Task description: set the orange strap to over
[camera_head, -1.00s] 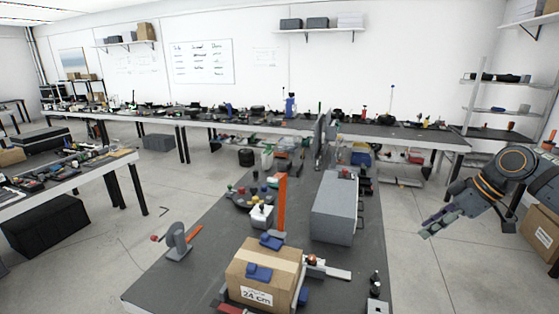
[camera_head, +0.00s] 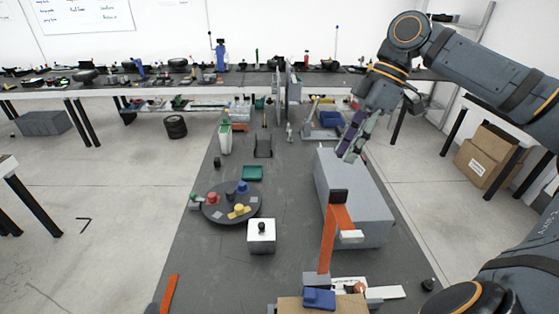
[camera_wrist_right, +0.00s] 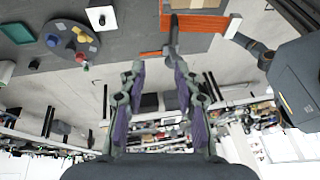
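The orange strap (camera_head: 328,240) rises from beside the cardboard box at the table's front, in front of the long grey block. A dark piece (camera_head: 338,196) is at its top, and a shorter orange part slants down to a white end piece. In the right wrist view an orange band (camera_wrist_right: 195,24) shows at the top, beside the box. My right gripper (camera_head: 352,136) is above the far part of the grey block, beyond the strap and apart from it. Its fingers are spread and empty in the wrist view (camera_wrist_right: 156,66).
The cardboard box (camera_head: 343,303) carries a blue piece (camera_head: 319,298). The long grey block (camera_head: 362,205) stands behind the strap. A white box (camera_head: 261,236) and a round dark tray (camera_head: 220,208) of coloured pieces lie left. Another orange strip (camera_head: 170,294) is at front left.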

